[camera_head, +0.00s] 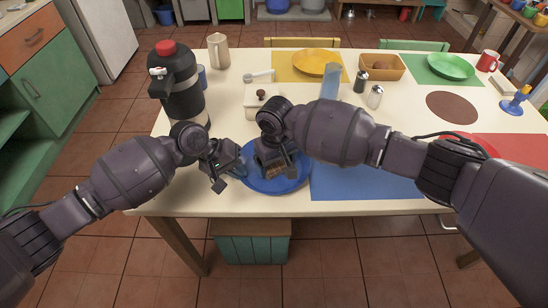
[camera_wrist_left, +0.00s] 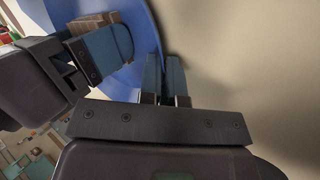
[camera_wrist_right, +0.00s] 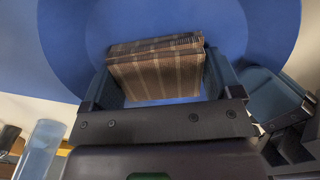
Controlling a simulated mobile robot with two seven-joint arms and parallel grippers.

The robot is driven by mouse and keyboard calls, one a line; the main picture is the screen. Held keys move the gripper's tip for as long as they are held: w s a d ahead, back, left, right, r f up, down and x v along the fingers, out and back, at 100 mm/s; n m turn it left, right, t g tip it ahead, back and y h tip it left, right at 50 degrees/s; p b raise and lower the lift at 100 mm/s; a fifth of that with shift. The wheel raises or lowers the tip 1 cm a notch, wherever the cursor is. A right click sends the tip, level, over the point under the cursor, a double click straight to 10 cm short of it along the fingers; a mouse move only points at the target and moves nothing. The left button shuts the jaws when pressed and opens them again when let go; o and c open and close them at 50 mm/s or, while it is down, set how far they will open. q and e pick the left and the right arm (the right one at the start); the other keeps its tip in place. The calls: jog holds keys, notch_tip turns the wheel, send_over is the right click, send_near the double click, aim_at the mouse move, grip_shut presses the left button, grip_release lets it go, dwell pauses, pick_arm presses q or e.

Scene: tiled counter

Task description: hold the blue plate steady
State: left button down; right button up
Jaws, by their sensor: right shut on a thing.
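The blue plate (camera_head: 289,184) lies near the front edge of the table; it fills much of the right wrist view (camera_wrist_right: 65,40) and shows in the left wrist view (camera_wrist_left: 146,40). My left gripper (camera_head: 229,173) is at its left rim. Its fingers (camera_wrist_left: 165,75) are close together, one on each side of the rim. My right gripper (camera_head: 276,165) is over the plate, shut on a folded brown striped cloth (camera_wrist_right: 155,72). The cloth is over the plate's inner part; whether it touches the plate is hard to tell.
A black dispenser with a red top (camera_head: 178,85) stands at left. A blue mat (camera_head: 365,183) lies right of the plate. The table's front edge is close to the plate.

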jog(key=shift+s+d, duration=0.2)
jog(key=shift+s, duration=0.45)
pick_arm(q)
jog(key=shift+f, duration=0.1)
pick_arm(e)
jog(key=shift+r, duration=4.1)
pick_arm(q)
jog(key=c, duration=1.2)
grip_release()
jog(key=shift+c, duration=0.2)
pick_arm(e)
jog(key=shift+d, duration=0.1)
pick_arm(q)
jog(key=shift+a+f, duration=0.1)
